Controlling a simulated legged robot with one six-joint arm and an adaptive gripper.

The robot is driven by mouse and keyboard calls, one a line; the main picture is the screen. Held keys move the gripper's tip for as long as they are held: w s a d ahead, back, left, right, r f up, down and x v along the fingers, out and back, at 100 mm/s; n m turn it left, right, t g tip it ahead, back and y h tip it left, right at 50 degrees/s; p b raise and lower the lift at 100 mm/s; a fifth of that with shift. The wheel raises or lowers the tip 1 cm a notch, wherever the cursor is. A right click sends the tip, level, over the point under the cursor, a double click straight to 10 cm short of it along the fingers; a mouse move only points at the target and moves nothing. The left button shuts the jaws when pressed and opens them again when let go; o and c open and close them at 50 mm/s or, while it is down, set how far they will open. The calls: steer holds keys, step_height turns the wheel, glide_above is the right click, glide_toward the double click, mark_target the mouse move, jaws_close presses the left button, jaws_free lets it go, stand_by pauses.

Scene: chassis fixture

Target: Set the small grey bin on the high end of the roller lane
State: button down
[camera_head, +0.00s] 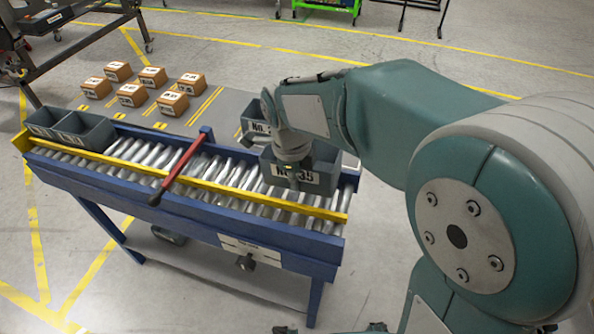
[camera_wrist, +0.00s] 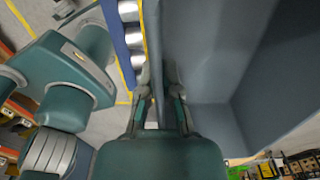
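The small grey bin (camera_head: 325,178), with a white label reading about "35", is at the right end of the roller lane (camera_head: 95,172). My gripper (camera_head: 293,160) is over the bin's near wall, its fingertips mostly hidden in the head view. In the wrist view, the fingers of my gripper (camera_wrist: 158,88) lie on both sides of the grey bin's wall and appear closed on it. The bin's inside (camera_wrist: 215,75) fills the right of that view and looks empty. I cannot tell whether its base touches the rollers or hangs just above.
A red bar (camera_head: 182,165) crosses the lane. Two grey bins (camera_head: 84,130) sit at the lane's left end. Another labelled grey bin (camera_head: 256,126) is behind the lane. Several brown boxes (camera_head: 172,103) lie on the grey surface behind. Rollers between bar and held bin are clear.

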mark_target(300, 191)
steer(key=shift+f, duration=0.4)
steer(key=shift+d+f, duration=0.25)
steer(key=shift+f, duration=0.4)
steer(key=shift+d+f, duration=0.25)
steer(key=shift+f, duration=0.8)
steer(key=shift+a+f, duration=0.1)
steer(key=shift+a, duration=0.15)
steer(key=c, duration=1.1)
jaws_free()
steer(key=shift+d, duration=0.15)
steer(key=shift+s+r, duration=0.1)
steer(key=shift+r, duration=2.2)
